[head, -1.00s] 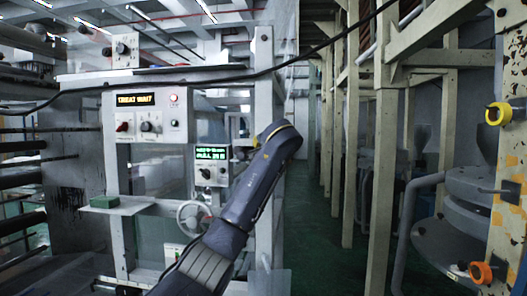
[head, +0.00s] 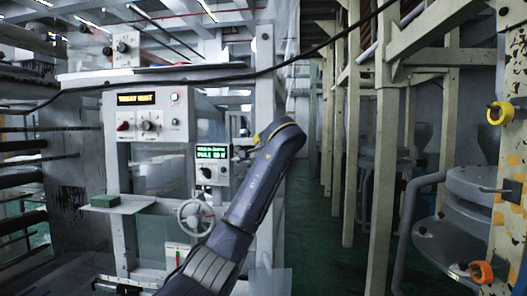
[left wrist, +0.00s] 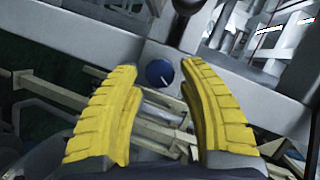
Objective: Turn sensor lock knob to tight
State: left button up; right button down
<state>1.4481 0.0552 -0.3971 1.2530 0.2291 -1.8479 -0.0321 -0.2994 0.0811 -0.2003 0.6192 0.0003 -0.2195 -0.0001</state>
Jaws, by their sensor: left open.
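A round blue knob (left wrist: 159,73) with a white pointer line sits on a grey metal beam in the left wrist view. It shows between the yellow fingertips of my left gripper (left wrist: 160,66). The gripper is open, with a finger on each side of the knob and a visible gap to both. I cannot tell how far ahead of the tips the knob lies. In the head view one of my arms reaches up in front of the machine, and its gripper is hidden. I cannot make out the blue knob there. My right gripper is not in view.
The machine carries an upper control panel (head: 160,128), a small box with a green display (head: 212,174) and a grey handwheel (head: 195,216). A black cable crosses the front. A green-floored aisle on the right is free.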

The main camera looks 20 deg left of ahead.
pick_arm(q)
jog(key=v, duration=1)
jog(key=shift+s+a+f, duration=0.1)
jog(key=shift+o, duration=1.3)
jog(key=shift+f, duration=0.1)
notch_tip(320, 180, down, 20)
jog(key=w+a+n+t+h, duration=0.1)
jog(key=n+h, duration=0.2)
jog(key=s+a+r+n+t, duration=0.1)
jog(key=s+r+n+t, duration=0.25)
jog(key=r, duration=0.25)
jog(key=s+a+r+n+t, duration=0.1)
jog(key=s+r+n+t, duration=0.1)
jog(key=r+n+t, duration=0.3)
jog(key=shift+m+g+h, duration=0.3)
jog(key=shift+m+g, duration=0.15)
jog(key=shift+m, duration=0.3)
jog(key=x, duration=1.6)
jog(key=shift+w+r, duration=0.15)
jog(key=shift+r, duration=0.25)
